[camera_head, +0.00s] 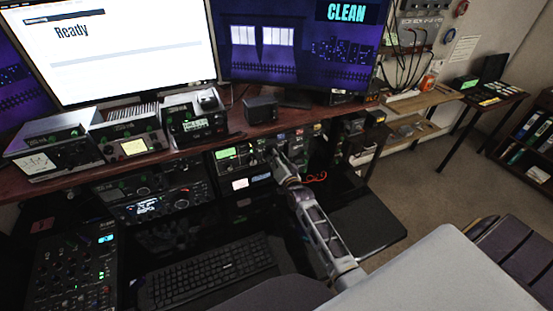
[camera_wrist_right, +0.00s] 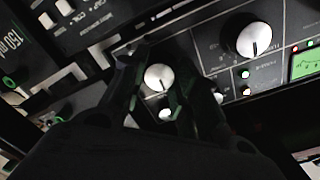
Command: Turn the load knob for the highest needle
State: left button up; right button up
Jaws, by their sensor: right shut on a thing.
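The tuner (camera_head: 240,153) is a dark panel under the desk shelf, with a lit green meter (camera_head: 226,154) at its left end. In the right wrist view the meter (camera_wrist_right: 305,64) is cut by the right edge, and its needle is too small to read. My right gripper (camera_head: 277,154) reaches the panel's front. In the wrist view its dark fingers (camera_wrist_right: 158,82) are shut on a round white-faced knob (camera_wrist_right: 158,75) with a dark pointer line. Its label is hidden or unreadable. A larger white-faced knob (camera_wrist_right: 254,40) stands apart, between the held knob and the meter. My left gripper is not in view.
Several radio units stand on the wooden shelf (camera_head: 70,179) above and left. A keyboard (camera_head: 205,272) and a mixer (camera_head: 75,265) lie below. Small knobs (camera_wrist_right: 166,114) sit close to my fingers. An orange cable (camera_head: 316,177) hangs just right of the gripper.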

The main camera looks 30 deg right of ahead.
jog(key=shift+f, duration=0.1)
jog(key=o, duration=1)
jog(key=shift+s+a+r, duration=0.1)
jog(key=shift+s+a, duration=0.1)
jog(key=shift+s, duration=1.8)
jog(key=shift+s+a+r, duration=0.1)
jog(key=shift+s+a, duration=0.05)
jog(key=shift+s, duration=1.85)
jog(key=shift+s+a+r, duration=0.1)
jog(key=shift+s+a, duration=0.1)
jog(key=shift+s, duration=1.8)
jog(key=shift+f, duration=0.1)
